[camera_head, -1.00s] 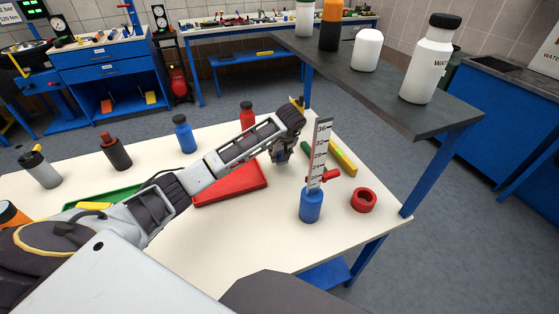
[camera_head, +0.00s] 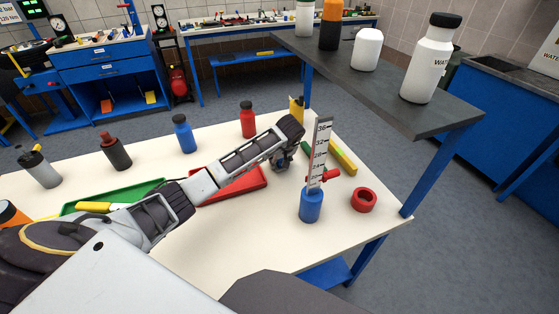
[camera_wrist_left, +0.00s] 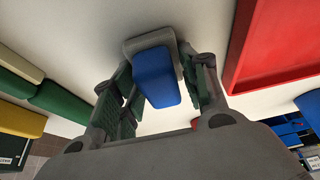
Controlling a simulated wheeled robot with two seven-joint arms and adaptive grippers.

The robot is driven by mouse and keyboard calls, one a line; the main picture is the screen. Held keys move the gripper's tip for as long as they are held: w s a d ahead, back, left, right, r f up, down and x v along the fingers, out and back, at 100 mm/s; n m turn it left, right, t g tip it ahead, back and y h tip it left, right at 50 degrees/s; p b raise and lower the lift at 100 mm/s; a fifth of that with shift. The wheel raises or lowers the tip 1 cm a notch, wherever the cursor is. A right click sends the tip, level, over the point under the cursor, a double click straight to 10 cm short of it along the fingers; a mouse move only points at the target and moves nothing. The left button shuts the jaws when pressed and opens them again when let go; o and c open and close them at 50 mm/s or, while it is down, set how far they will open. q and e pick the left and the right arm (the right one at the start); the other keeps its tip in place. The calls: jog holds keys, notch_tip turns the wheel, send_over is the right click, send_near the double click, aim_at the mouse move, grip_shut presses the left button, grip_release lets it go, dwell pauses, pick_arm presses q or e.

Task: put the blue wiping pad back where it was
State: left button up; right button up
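The blue wiping pad (camera_wrist_left: 155,77), a blue block with a grey layer at its far end, is between the fingers of my left gripper (camera_wrist_left: 157,82) in the left wrist view. In the head view my left gripper (camera_head: 281,158) is low over the right part of the white table (camera_head: 270,220), just right of the red tray (camera_head: 232,185). The pad is mostly hidden there. I cannot tell whether it touches the table. My right gripper is not in view.
A blue base with an upright ruler (camera_head: 318,155) and red knob stands close right of the gripper. A yellow bar (camera_head: 343,157), red bottle (camera_head: 247,119) and blue bottle (camera_head: 184,134) are nearby. The table's front right is clear.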

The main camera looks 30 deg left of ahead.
pick_arm(q)
jog(key=o, duration=0.5)
jog(key=shift+c, duration=0.2)
jog(key=shift+r, duration=0.15)
jog(key=shift+s+d+r, duration=0.15)
jog(key=shift+r, duration=0.55)
jog(key=v, duration=1)
jog(key=shift+r, duration=0.25)
jog(key=shift+s+d, duration=0.1)
jog(key=shift+d, duration=0.05)
